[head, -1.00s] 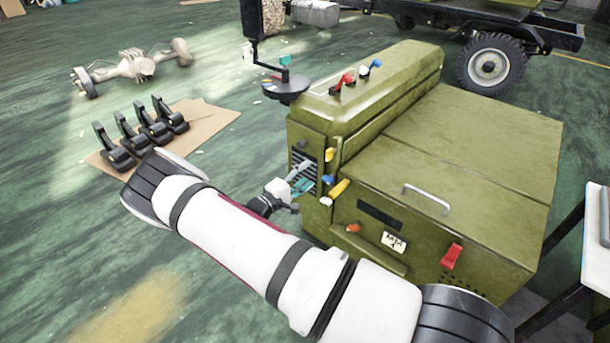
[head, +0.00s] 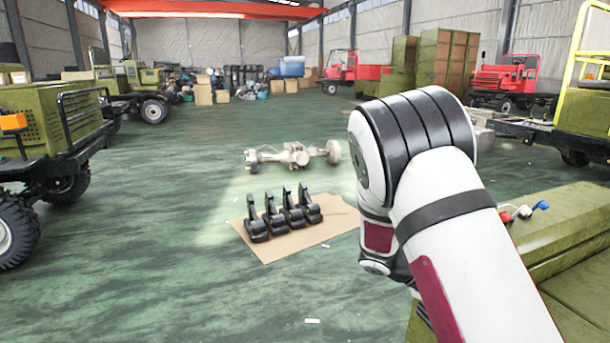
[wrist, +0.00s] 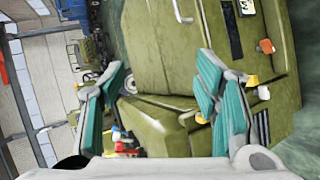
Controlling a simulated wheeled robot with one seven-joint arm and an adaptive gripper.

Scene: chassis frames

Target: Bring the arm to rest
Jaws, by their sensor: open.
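My gripper (wrist: 162,68) shows in the wrist view, with its two teal-padded fingers spread wide apart and nothing between them. Beyond the fingers is the olive-green machine housing (wrist: 160,50), seen tilted, with a handle and coloured knobs. The gripper appears apart from it. In the head view my white and black arm is raised and bent at the right, in front of the housing (head: 575,235). The gripper itself is hidden behind the arm there.
Several black pedal-like parts (head: 283,216) stand on a cardboard sheet (head: 265,248) on the floor. An axle (head: 293,156) lies behind them. A green vehicle (head: 50,130) stands at the left, red vehicles farther back. The green floor (head: 140,230) at centre-left is clear.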

